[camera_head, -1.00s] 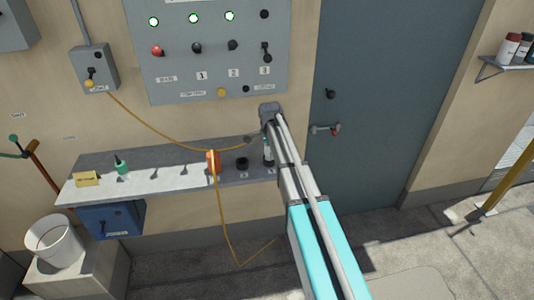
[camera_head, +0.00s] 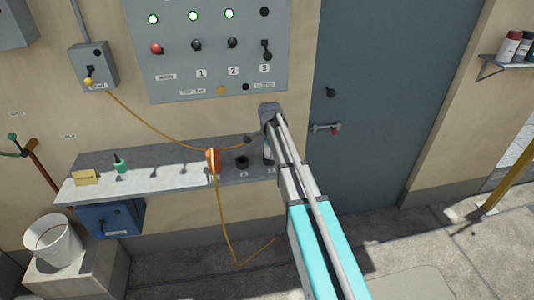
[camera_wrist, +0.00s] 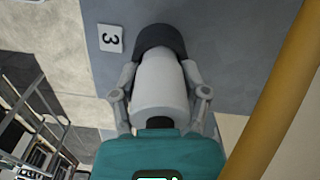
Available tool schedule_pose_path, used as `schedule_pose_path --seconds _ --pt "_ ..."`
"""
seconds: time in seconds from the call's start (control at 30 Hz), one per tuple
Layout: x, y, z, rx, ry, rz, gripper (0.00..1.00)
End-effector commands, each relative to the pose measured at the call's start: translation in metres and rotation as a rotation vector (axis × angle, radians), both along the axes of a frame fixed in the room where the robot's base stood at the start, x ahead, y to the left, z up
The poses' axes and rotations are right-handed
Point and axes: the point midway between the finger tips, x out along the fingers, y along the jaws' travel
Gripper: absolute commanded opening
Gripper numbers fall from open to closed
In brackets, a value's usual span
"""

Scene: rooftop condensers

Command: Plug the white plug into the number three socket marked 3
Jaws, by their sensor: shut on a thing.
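The white plug (camera_wrist: 160,82) is between the two fingers of my gripper (camera_wrist: 160,95) in the wrist view. The fingers are shut on its sides. Its far end meets the dark round collar of a socket (camera_wrist: 160,40), in line with it; how deep it sits is hidden. A white label marked 3 (camera_wrist: 111,38) lies on the grey surface left of the collar. In the head view, my arm covers most of my gripper (camera_head: 268,142) at the right end of the wall shelf (camera_head: 140,180).
An orange plug (camera_head: 213,161) with a yellow cable (camera_head: 222,215) and an empty dark socket (camera_head: 242,162) are left of my gripper. A grey control panel (camera_head: 215,60) is above, a door (camera_head: 390,90) to the right.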

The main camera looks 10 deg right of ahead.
Motion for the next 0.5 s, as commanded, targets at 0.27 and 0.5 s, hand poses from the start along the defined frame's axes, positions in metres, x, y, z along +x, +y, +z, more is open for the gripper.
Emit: schedule_pose_path --seconds 0.27,0.5 --pt "0.0001 0.0001 -0.0035 0.0 0.0 0.0 0.06" --pt "-0.0002 0.0001 -0.0062 0.0 0.0 0.0 0.06"
